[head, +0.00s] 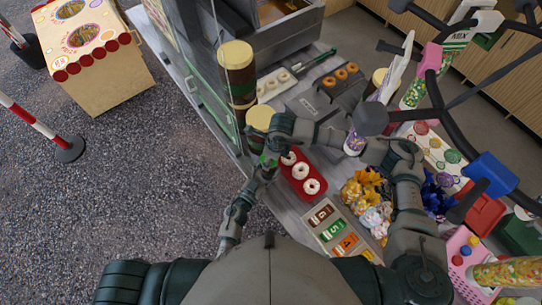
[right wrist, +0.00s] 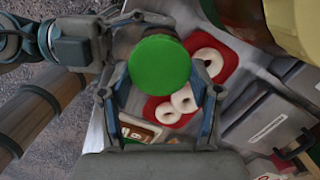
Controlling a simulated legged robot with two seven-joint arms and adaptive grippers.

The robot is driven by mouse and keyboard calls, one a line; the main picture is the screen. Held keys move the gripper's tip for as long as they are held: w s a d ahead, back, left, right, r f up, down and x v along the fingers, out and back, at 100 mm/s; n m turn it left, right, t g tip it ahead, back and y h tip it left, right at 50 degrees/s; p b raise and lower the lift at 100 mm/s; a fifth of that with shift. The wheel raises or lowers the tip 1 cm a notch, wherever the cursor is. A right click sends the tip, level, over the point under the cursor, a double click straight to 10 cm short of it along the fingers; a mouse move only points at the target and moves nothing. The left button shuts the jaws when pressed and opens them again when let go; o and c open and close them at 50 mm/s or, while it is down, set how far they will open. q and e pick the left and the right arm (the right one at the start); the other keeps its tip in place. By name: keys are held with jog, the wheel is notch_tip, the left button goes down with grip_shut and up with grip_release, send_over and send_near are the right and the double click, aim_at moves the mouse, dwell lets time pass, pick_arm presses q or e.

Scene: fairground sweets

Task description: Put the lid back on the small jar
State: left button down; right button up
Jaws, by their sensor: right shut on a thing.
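A round green lid (right wrist: 159,62) sits between the fingers of my right gripper (right wrist: 162,92) in the right wrist view, its flat top facing the camera. My right gripper is shut on it. In the head view the right gripper (head: 271,150) is low at the counter's left edge, with a little green of the lid (head: 267,161) showing. My left gripper (head: 264,170) is right beside and below it, reaching up from the lower left. Its fingers are hidden, so I cannot tell whether it is open.
A red tray (head: 294,187) of white ring doughnuts lies just right of the grippers. A yellow-topped jar (head: 258,117) and a taller container (head: 236,56) stand behind them. A price board (head: 317,228) and wrapped sweets (head: 366,190) lie nearer. Gravel ground is left of the counter.

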jog(key=shift+f, duration=0.6)
jog(key=m, duration=0.6)
jog(key=shift+s+a+t+h, duration=0.2)
jog(key=shift+t+h, duration=0.1)
jog(key=m, duration=0.5)
jog(key=shift+a+m+h, duration=0.15)
jog(key=shift+m+h, duration=0.15)
jog(key=shift+h, duration=0.1)
jog(key=m, duration=0.5)
jog(key=shift+w+a+h, duration=0.1)
jog(key=shift+a+h, duration=0.1)
jog(key=shift+h, duration=0.2)
jog(key=m, duration=0.3)
jog(key=shift+m, duration=0.3)
jog(key=m, duration=0.4)
jog(key=m+h, duration=0.1)
jog(key=shift+w+a+m, duration=0.15)
jog(key=shift+w+m, duration=0.1)
jog(key=shift+m, duration=0.15)
jog(key=m+g, duration=0.1)
jog(key=m, duration=0.2)
jog(key=shift+w, duration=0.1)
jog(key=m, duration=0.5)
jog(key=shift+w+g, duration=0.2)
jog(key=shift+g, duration=0.2)
